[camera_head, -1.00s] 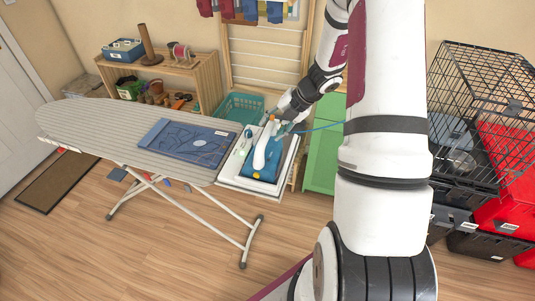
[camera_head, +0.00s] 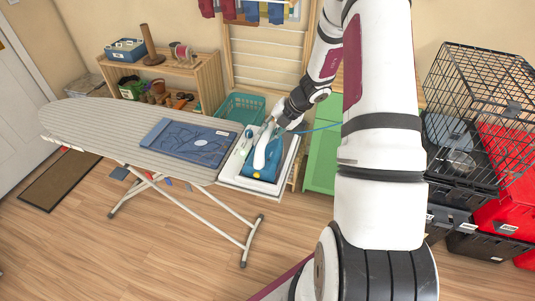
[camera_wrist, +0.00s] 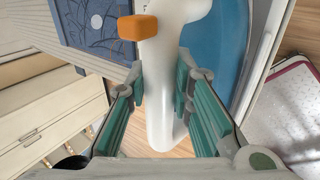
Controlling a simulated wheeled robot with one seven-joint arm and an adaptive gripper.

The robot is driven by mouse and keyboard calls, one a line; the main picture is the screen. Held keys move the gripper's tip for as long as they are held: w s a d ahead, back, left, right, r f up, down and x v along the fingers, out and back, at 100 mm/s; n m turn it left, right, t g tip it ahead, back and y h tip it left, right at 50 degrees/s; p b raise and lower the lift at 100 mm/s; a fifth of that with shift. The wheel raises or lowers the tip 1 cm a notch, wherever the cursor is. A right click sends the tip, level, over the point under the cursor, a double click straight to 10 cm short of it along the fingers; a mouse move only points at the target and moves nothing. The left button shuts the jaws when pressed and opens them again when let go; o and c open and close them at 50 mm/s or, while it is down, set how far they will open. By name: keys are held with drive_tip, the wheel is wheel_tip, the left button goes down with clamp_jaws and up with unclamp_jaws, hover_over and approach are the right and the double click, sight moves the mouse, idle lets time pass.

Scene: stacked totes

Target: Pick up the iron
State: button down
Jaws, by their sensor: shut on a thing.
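The iron (camera_head: 268,166) has a blue body and a white handle. It is at the right end of the ironing board (camera_head: 85,120), over the pale iron rest (camera_head: 236,182). My gripper (camera_head: 270,124) reaches it from behind. In the wrist view, the green-padded fingers of my gripper (camera_wrist: 161,80) are shut on the white handle, one on each side. The iron's blue body (camera_wrist: 213,45) and an orange button on the handle show there. I cannot tell whether the iron's base touches the rest.
A folded blue cloth (camera_head: 190,142) lies on the board left of the iron. A teal basket (camera_head: 240,107) and a green cabinet (camera_head: 321,155) stand behind. A wire crate (camera_head: 480,110) and red bin (camera_head: 505,210) are at the right. The floor in front is clear.

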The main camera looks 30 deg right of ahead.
drive_tip(key=shift+r, duration=0.15)
drive_tip(key=shift+r+b, duration=0.45)
drive_tip(key=shift+r, duration=1.25)
drive_tip(key=s+d+r+b, duration=0.1)
drive_tip(key=s+d, duration=0.2)
drive_tip(key=s, duration=1.2)
drive_tip(key=shift+s+d+r, duration=0.15)
drive_tip(key=shift+s+r, duration=0.05)
drive_tip(key=shift+s, duration=0.1)
